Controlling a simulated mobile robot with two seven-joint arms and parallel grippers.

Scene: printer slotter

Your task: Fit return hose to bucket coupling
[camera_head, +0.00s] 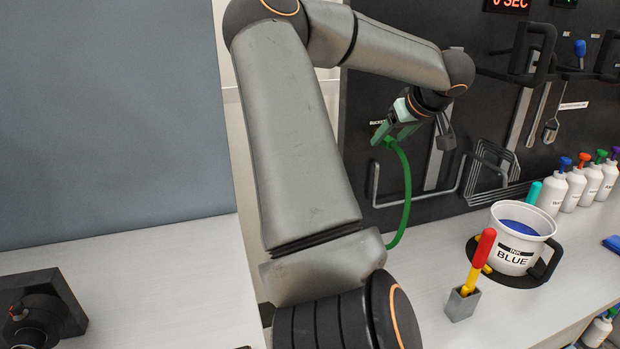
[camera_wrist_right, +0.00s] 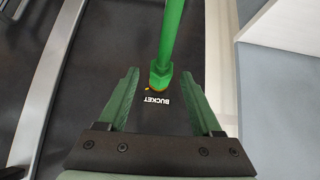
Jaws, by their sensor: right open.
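The green return hose (camera_head: 406,185) hangs in a curve from the black panel down behind the counter edge. Its upper end has a green hex fitting (camera_wrist_right: 160,78) that meets the panel beside the white "BUCKET" label. A sliver of yellow-orange shows under the fitting, probably the bucket coupling, which is mostly hidden. I cannot tell how fully the fitting is seated. My right gripper (camera_head: 384,137) is open at the panel by this end. In the wrist view its green fingers (camera_wrist_right: 160,92) stand apart on both sides of the fitting, with gaps. My left gripper is not in view.
A white bucket labelled "INK BLUE" (camera_head: 506,266) stands on the right counter (camera_head: 410,310), behind a small holder (camera_head: 461,304) with a red-and-yellow tool. White bottles (camera_head: 574,184) line the back. Wire racks (camera_head: 487,176) and bars stick out from the panel near my gripper.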

